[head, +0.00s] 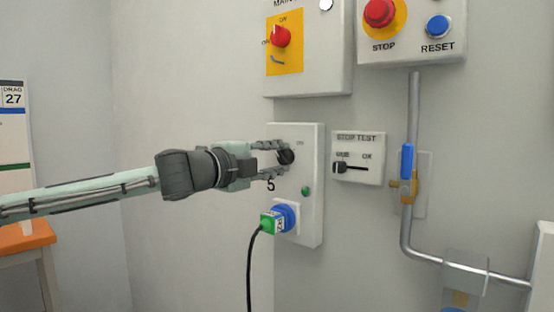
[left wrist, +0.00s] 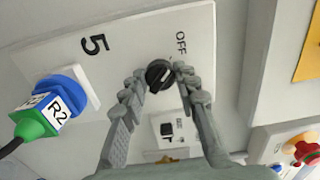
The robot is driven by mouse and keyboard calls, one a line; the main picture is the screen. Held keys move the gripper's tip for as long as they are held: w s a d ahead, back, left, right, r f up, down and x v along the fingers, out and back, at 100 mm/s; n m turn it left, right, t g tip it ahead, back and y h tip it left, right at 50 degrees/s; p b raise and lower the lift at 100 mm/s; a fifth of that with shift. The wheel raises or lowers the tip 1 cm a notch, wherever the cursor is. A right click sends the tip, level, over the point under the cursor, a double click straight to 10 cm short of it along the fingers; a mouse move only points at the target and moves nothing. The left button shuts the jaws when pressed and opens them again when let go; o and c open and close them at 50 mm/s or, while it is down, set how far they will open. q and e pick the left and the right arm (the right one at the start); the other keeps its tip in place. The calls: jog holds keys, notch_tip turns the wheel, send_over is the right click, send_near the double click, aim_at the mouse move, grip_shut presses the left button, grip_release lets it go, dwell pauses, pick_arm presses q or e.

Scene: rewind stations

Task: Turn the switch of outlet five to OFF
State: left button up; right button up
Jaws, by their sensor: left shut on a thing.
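The outlet five box (head: 311,222) is a white panel on the wall with a black "5" on its face. Its switch is a round black knob (head: 286,157), partly hidden by my fingers in the head view. In the left wrist view the knob (left wrist: 159,75) sits between my two fingertips, with the printed word OFF (left wrist: 181,43) beside it. My left gripper (head: 272,159) is shut on the knob, one finger on either side. I cannot tell for certain which way the knob points. My right gripper is not in view.
Below the knob are a green lamp (head: 306,191) and a blue socket (head: 289,212) holding a green plug (head: 270,222) with a black cable. A stop test box (head: 372,148), a blue-handled valve (head: 407,160), and red main (head: 281,37) and stop (head: 379,12) controls are nearby.

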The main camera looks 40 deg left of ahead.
pick_arm(q)
jog(key=o, duration=1.2)
jog(key=shift+c, duration=0.2)
jog(key=shift+s+r, duration=0.15)
jog(key=shift+s, duration=0.5)
jog(key=s, duration=1)
jog(key=shift+s+a, duration=0.35)
jog(key=shift+a, duration=0.1)
jog(key=shift+f, duration=0.2)
